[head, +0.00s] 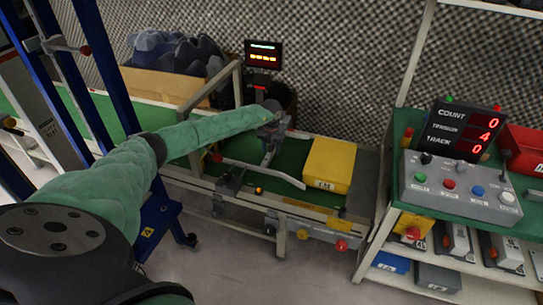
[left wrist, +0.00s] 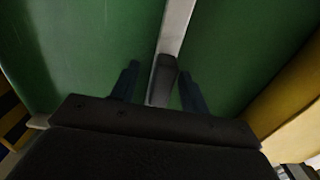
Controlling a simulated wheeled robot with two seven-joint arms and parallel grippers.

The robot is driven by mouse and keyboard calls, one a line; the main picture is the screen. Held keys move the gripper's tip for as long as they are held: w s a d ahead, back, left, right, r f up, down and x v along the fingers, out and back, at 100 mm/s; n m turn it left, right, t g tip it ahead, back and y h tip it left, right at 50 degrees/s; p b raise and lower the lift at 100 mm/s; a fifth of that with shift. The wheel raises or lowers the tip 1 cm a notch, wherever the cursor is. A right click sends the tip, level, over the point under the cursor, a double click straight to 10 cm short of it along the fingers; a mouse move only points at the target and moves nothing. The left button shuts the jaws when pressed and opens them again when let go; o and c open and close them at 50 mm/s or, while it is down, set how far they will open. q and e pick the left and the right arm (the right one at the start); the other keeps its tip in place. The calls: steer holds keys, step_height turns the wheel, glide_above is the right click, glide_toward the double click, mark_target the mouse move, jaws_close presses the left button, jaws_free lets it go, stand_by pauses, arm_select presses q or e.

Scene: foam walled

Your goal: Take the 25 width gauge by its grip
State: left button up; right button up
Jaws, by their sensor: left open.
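My left gripper (head: 268,155) is open over the green belt of a conveyor bench. In the left wrist view its two dark fingers (left wrist: 158,88) stand either side of a dark grey block (left wrist: 162,82), with a gap showing on each side. A pale bar (left wrist: 176,28) runs away from that block over the green belt. In the head view a pale bar (head: 278,177) lies on the belt just below the gripper. I cannot read a 25 anywhere, so I cannot tell whether the block is the gauge's grip. My right gripper is not in view.
A yellow box (head: 329,164) stands on the belt right of the gripper. A control panel (head: 460,186) and a red display (head: 462,130) sit on the right bench. Below are several labelled grey pieces (head: 457,243) and a blue box (head: 391,262). A blue frame (head: 104,75) stands left.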

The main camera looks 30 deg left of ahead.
arm_select(q)
steer(key=shift+f, duration=0.2)
jaws_close()
